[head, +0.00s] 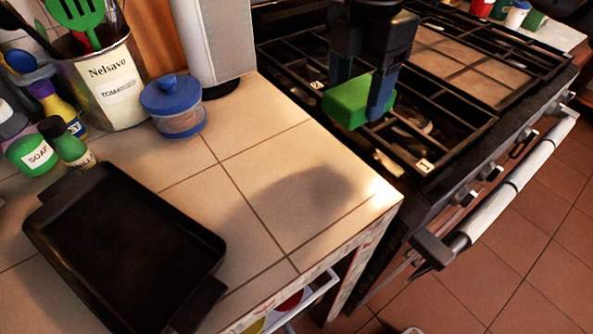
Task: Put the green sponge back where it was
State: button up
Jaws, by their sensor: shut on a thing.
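The green sponge (346,103) is a bright green block in the upper middle of the head view. My gripper (358,98) is shut on it, with one finger on each side. The gripper points down and holds the sponge up, in front of the stove (450,130) in the picture. A soft dark shadow lies on the tiled counter to the lower left of the sponge.
A black baking tray (120,250) lies on the counter (250,190) at left. Behind it stand a blue-lidded jar (173,106), a utensil tin (105,80) and small bottles (66,143). The counter's middle and right are clear. A drawer (300,305) is open below.

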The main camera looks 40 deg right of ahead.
send_over(306, 183)
notch_tip(306, 183, down, 5)
jog(key=shift+d+f, duration=0.1)
jog(key=shift+f, duration=2.05)
jog(key=shift+f, duration=0.1)
jog(key=shift+f, duration=0.15)
jog(key=o, duration=1)
notch_tip(306, 183, up, 12)
jog(key=shift+r+p, duration=0.25)
jog(key=shift+p, duration=0.4)
